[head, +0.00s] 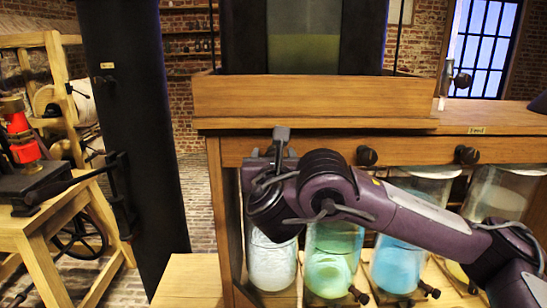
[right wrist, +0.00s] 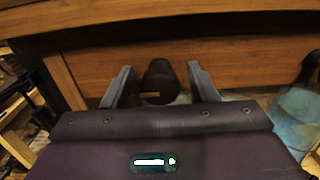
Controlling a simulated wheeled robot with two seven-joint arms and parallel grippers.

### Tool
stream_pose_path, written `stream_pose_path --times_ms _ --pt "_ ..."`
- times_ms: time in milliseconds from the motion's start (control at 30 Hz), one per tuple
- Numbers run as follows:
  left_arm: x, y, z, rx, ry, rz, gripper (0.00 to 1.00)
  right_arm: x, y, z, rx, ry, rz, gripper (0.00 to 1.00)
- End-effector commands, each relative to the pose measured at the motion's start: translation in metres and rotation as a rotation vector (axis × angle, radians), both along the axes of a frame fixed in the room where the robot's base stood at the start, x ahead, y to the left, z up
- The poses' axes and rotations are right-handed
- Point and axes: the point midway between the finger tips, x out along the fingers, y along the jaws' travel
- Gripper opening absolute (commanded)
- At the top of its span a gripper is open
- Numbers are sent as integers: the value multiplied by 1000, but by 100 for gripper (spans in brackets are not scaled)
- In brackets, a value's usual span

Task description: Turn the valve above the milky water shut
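The jar of milky water (head: 271,266) stands at the left end of the row under the wooden beam. My right gripper (head: 280,142) is at the beam above this jar and hides the valve there in the head view. In the right wrist view, a dark round valve knob (right wrist: 160,76) with a small brass mark sits between the fingers of my right gripper (right wrist: 162,86). The fingers are open, with a gap on each side of the knob. My left gripper is not in view.
Two more dark knobs (head: 367,156) (head: 466,155) sit on the beam to the right. A green jar (head: 333,262) and a blue jar (head: 398,266) stand beside the milky one. A dark column (head: 135,130) rises left of the bench.

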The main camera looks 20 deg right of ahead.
Motion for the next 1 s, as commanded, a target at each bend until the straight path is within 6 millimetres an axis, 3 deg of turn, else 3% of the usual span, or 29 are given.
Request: stream_pose_path --times_ms 33,300,667,1000 --pt "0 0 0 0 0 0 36 0 0 0 0 0 0 46" --pt "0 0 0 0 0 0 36 0 0 0 0 0 0 12" --pt "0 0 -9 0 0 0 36 0 0 -3 62 -17 0 12" --pt "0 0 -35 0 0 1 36 0 -1 -6 308 -86 -1 12"
